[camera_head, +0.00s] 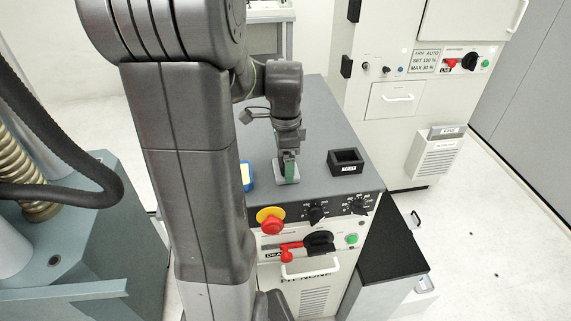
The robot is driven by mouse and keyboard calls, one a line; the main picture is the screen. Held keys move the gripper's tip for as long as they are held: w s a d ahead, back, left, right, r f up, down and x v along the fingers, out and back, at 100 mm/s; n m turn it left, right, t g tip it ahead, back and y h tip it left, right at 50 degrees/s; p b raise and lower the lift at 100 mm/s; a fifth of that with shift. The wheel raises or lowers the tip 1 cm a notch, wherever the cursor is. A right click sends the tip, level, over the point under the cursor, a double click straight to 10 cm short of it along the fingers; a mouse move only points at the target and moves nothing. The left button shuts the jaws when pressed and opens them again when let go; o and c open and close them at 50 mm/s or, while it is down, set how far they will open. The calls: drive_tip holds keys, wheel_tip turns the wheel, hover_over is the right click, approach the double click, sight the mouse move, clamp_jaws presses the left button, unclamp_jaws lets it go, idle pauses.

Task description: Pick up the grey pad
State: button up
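A small light grey pad (279,177) is on the grey top of the machine cabinet, near its front edge, in the head view. My gripper (288,158) points down directly over it and overlaps it in the picture. A narrow green strip shows at the front of the gripper's lower end, and I cannot tell if it belongs to the fingers or to a held piece. The fingers are seen nearly edge-on, so whether they are open or shut on the pad is unclear.
A black square holder (346,162) with a label stands right of the pad. A red emergency button (271,222) and knobs are on the cabinet front. A black-topped box (392,250) stands at right.

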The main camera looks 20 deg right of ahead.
drive_tip(key=shift+f, duration=0.2)
drive_tip(key=c, duration=0.8)
wheel_tip(320, 180, up, 10)
drive_tip(key=shift+r+b, duration=0.1)
drive_tip(key=shift+b, duration=0.35)
drive_tip(key=o, duration=0.5)
drive_tip(key=c, duration=0.4)
drive_tip(key=shift+o, duration=0.2)
